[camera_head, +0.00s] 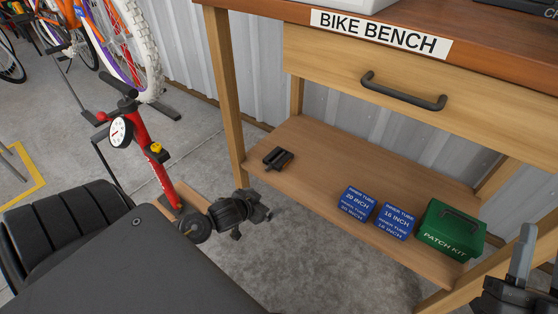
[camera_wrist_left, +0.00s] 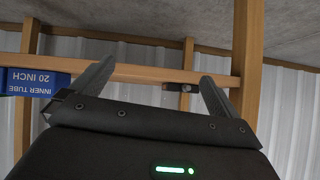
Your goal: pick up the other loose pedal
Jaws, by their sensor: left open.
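A small black pedal (camera_head: 278,159) lies on the lower shelf (camera_head: 330,188) of the bike bench, near its left end. My left gripper (camera_head: 262,213) is in front of the shelf, below and nearer than the pedal, and does not touch it. In the left wrist view its two fingers (camera_wrist_left: 155,85) are spread with nothing held between them. The pedal shows there too (camera_wrist_left: 180,88), small, beside the right finger. My right gripper (camera_head: 538,262) is at the bottom right corner, partly cut off by the frame edge.
Two blue inner tube boxes (camera_head: 357,202) (camera_head: 395,221) and a green patch kit (camera_head: 450,231) stand on the right of the shelf. A wooden leg (camera_head: 227,85) stands at its left end. A red floor pump (camera_head: 150,155) stands left of the bench.

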